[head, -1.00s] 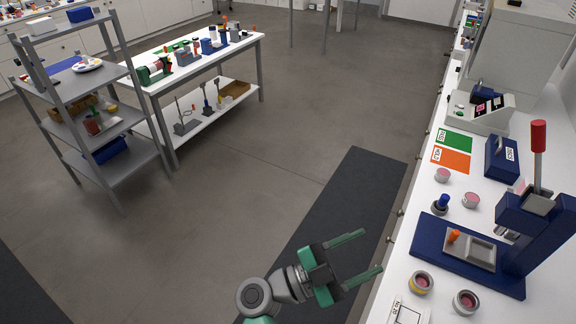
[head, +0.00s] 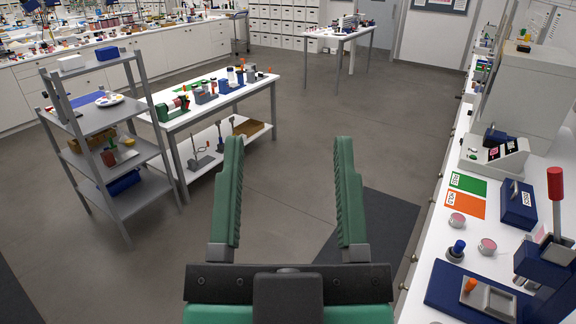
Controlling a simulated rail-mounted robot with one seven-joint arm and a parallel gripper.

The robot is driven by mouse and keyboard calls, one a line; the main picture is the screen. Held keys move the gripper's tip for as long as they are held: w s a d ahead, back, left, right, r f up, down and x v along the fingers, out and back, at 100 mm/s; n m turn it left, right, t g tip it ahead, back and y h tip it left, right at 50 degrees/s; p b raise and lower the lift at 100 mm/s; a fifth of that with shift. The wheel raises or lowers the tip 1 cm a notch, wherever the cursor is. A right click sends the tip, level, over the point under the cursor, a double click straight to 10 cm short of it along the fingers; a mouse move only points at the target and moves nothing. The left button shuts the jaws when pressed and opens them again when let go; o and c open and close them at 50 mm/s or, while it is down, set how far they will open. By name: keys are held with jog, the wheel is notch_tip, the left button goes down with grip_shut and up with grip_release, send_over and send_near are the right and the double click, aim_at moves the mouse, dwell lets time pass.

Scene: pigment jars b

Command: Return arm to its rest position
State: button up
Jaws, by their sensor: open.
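My gripper (head: 288,195) is in the lower middle of the head view, close to the camera. Its two green fingers point up in the picture and stand wide apart. Nothing is between them but a view of the floor. It is over the aisle, left of the white counter (head: 447,232), and touches nothing that I can see. The rest of my arm below the gripper is mostly hidden.
On the counter are a blue press (head: 545,262), a blue box (head: 518,204), a grey device (head: 493,154) and small jars (head: 457,220). At left stand a grey shelf rack (head: 97,120) and a white table (head: 182,119). The floor (head: 300,120) between is clear.

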notch_tip(320, 180, up, 23)
jog(key=p, duration=2.3)
jog(key=shift+r, duration=0.15)
jog(key=shift+a, duration=0.1)
